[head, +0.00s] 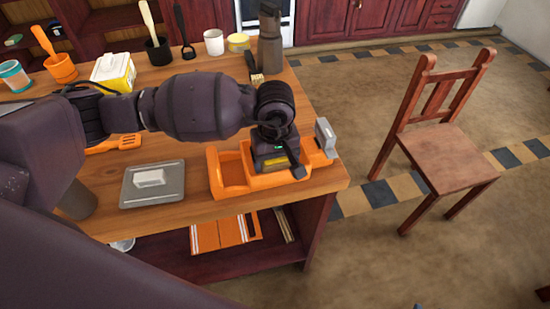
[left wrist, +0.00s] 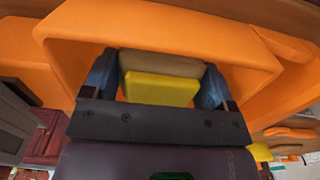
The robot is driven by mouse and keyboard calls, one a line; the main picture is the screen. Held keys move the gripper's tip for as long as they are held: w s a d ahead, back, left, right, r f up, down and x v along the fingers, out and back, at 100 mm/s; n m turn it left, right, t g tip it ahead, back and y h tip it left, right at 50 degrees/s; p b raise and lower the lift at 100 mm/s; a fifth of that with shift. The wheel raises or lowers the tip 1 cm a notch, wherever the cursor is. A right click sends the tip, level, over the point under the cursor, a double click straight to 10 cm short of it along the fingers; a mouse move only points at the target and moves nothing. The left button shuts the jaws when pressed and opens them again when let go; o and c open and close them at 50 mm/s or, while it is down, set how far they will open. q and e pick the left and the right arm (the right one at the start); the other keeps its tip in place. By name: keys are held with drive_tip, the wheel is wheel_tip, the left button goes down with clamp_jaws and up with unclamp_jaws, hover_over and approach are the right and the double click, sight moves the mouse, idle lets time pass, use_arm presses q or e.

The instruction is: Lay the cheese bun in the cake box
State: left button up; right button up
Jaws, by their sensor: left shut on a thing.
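The cheese bun appears to be the tan and yellow piece (left wrist: 160,88) between my left gripper's fingers in the left wrist view. My left gripper (head: 277,168) is shut on it and points down at the right part of an orange open box (head: 232,190), which I take for the cake box. In the left wrist view the orange walls (left wrist: 175,28) surround the fingers (left wrist: 160,68) on the far side and both sides. The bun's underside is hidden, so I cannot tell whether it touches the floor of the box. My right gripper is not in view.
A grey tray (head: 137,196) with a white block (head: 150,178) lies left of the box. A grey item (head: 325,138) stands at the right table edge. A dark bottle (head: 270,45), a white cup (head: 214,42) and utensil pots stand behind. A wooden chair (head: 440,158) stands right of the table.

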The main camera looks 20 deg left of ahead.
use_arm(q)
drive_tip(key=shift+f, duration=0.2)
drive_tip(key=o, duration=0.9)
drive_tip(key=shift+r, duration=0.1)
drive_tip(key=shift+r, duration=0.1)
wheel_tip(320, 180, up, 12)
drive_tip(key=shift+r+p, duration=0.1)
drive_tip(key=shift+p, duration=0.2)
